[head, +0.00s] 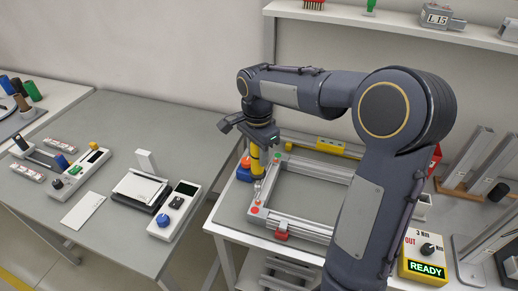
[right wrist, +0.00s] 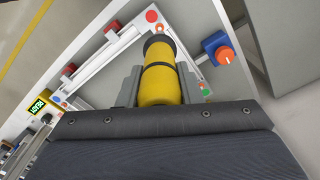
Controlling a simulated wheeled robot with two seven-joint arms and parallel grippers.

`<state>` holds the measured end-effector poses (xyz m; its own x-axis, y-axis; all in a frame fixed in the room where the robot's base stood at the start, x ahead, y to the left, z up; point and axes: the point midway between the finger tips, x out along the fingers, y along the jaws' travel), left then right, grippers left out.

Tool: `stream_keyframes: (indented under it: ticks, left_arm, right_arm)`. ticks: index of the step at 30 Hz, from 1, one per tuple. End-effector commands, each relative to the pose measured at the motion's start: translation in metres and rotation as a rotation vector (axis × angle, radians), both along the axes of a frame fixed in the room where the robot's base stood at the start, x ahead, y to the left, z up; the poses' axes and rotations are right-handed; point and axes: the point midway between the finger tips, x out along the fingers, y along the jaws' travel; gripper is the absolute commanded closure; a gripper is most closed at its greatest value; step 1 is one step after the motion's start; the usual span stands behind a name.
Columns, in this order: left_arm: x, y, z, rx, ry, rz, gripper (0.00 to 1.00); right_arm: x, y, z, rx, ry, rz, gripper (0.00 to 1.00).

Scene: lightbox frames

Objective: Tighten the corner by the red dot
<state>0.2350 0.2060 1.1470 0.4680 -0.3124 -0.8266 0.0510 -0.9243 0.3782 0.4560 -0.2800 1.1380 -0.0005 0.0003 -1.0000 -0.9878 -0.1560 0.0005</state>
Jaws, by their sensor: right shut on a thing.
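My right gripper (head: 257,146) is shut on a yellow driver (head: 255,162), which points down over the left side of a grey metal frame (head: 310,167) on the bench. The frame's near-left corner carries a red dot (head: 255,210); its far-left corner has a green dot (head: 278,157). In the right wrist view the yellow driver (right wrist: 159,82) has a dark lower end, and the red dot (right wrist: 152,16) shows just beyond it. The green dot (right wrist: 205,92) is to its right. The driver's tip is hidden there, so contact with a screw cannot be told. My left gripper is out of view.
A blue block with an orange knob (right wrist: 220,50) stands beside the frame. Red clamps (head: 281,230) grip the frame's edge. A yellow box reading READY (head: 425,258) stands at the right. Another bench (head: 110,125) with instruments is at the left. A shelf (head: 385,18) hangs behind.

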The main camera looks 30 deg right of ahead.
Motion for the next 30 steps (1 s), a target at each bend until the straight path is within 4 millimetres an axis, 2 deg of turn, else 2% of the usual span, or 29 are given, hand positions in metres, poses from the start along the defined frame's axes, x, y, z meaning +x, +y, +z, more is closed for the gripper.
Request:
stream_keyframes:
  ticks: [9,24,30]
  left_arm:
    - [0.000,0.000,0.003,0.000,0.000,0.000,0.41]
    - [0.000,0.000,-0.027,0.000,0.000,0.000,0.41]
    - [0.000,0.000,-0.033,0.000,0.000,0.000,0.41]
  right_arm:
    - [0.000,0.000,0.002,0.000,-0.001,0.001,1.00]
    - [0.000,0.000,-0.038,0.000,0.000,0.000,1.00]
    - [0.000,0.000,-0.047,0.000,-0.001,0.000,1.00]
